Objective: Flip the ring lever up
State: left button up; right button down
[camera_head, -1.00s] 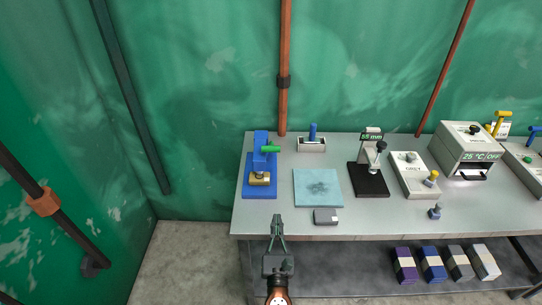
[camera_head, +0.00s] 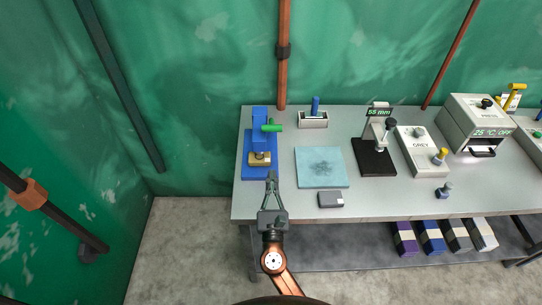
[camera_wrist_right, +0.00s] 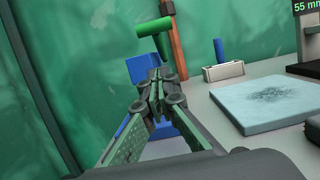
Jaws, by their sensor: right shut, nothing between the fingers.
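A blue press-like device (camera_head: 260,119) with a green lever handle (camera_head: 272,128) stands at the left end of the grey table. A brass-coloured block (camera_head: 260,159) sits low at its front. The green handle (camera_wrist_right: 155,27) also shows in the right wrist view, above the fingers, with the blue body (camera_wrist_right: 139,68) behind them. I cannot tell for sure that this handle is the ring lever. My right gripper (camera_head: 271,175) is shut and empty, just in front of the blue base, apart from the handle. In the right wrist view its fingers (camera_wrist_right: 156,80) hide part of the device. My left gripper is not in view.
A pale blue mat (camera_head: 320,167) and a small grey box (camera_head: 330,200) lie to the right. A blue-handled grey box (camera_head: 313,120) stands behind. A black-based gauge (camera_head: 375,158) and grey machines (camera_head: 475,118) are farther right. A copper pipe (camera_head: 284,60) runs up the wall.

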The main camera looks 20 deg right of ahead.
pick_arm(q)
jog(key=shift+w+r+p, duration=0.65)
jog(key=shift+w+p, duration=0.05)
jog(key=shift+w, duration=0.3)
pick_arm(e)
jog(key=r+x, duration=0.2)
jog(key=x, duration=1)
jog(key=shift+s+r, duration=0.25)
jog(key=shift+r, duration=0.15)
jog(key=shift+a, duration=0.1)
